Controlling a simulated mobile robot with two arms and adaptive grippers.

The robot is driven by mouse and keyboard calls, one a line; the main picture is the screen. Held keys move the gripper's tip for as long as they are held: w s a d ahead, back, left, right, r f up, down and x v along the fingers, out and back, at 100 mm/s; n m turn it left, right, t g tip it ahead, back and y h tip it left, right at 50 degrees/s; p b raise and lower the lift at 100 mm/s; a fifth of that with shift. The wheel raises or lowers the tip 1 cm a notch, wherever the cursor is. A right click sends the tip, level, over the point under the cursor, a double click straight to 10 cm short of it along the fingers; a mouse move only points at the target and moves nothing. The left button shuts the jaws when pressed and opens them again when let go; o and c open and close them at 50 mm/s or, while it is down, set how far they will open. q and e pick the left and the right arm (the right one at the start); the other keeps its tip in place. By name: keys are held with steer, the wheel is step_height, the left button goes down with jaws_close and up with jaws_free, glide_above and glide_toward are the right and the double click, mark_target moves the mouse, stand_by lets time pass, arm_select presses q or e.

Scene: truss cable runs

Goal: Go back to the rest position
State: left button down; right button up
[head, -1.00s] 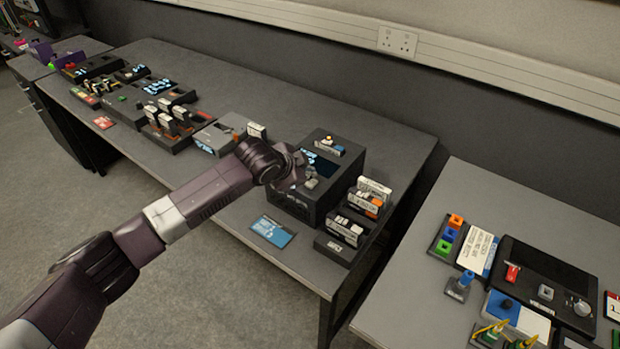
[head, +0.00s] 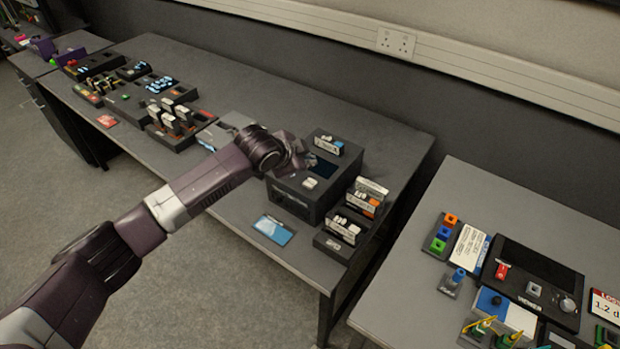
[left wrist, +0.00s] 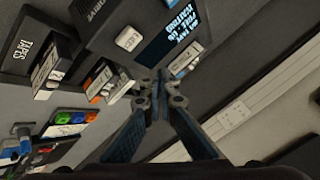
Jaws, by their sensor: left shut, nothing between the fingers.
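My left arm reaches in from the left over the long table (head: 250,85). My left gripper (head: 297,158) is at the left edge of the dark drive box (head: 290,190), partly hidden behind its own wrist. In the left wrist view its fingers (left wrist: 158,82) are together with nothing between them. The drive box has a lit screen (left wrist: 170,38) and a pale button (head: 310,183), which also shows in the left wrist view (left wrist: 128,38). A white cartridge (head: 328,146) sits on top of the box. My right gripper is not in view.
Tape racks with cartridges (head: 367,197) stand right of the drive box. A blue card (head: 272,229) lies in front. A grey device (head: 215,137) and several racks (head: 172,125) stand left along the table. A second table (head: 400,290) with devices is at right.

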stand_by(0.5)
arm_select(q)
steer(key=s+f+n+g, duration=0.1)
steer(key=s+f, duration=0.2)
steer(key=s, duration=0.3)
steer(key=s+d+f+n, duration=0.1)
steer(key=s+f+n, duration=0.15)
steer(key=s, duration=0.45)
steer(key=s+f+n+g, duration=0.1)
steer(key=s+f, duration=0.2)
steer(key=s, duration=0.3)
steer(key=s+a+f+n+g+y, duration=0.3)
steer(key=s+a+n, duration=0.5)
steer(key=s+a, duration=1.45)
steer(key=s+d+f+y+b, duration=0.1)
steer(key=s+f+b, duration=0.1)
steer(key=f, duration=1.3)
steer(key=s+f+b, duration=0.1)
steer(key=f+b, duration=0.1)
steer(key=f, duration=1.2)
steer(key=s+a+f+g+b, duration=0.2)
steer(key=s+f, duration=1.5)
steer(key=f, duration=0.3)
steer(key=shift+s+a+f+y+b, duration=0.25)
steer(key=shift+s+a+y+b, duration=0.05)
steer(key=shift+s+a, duration=0.1)
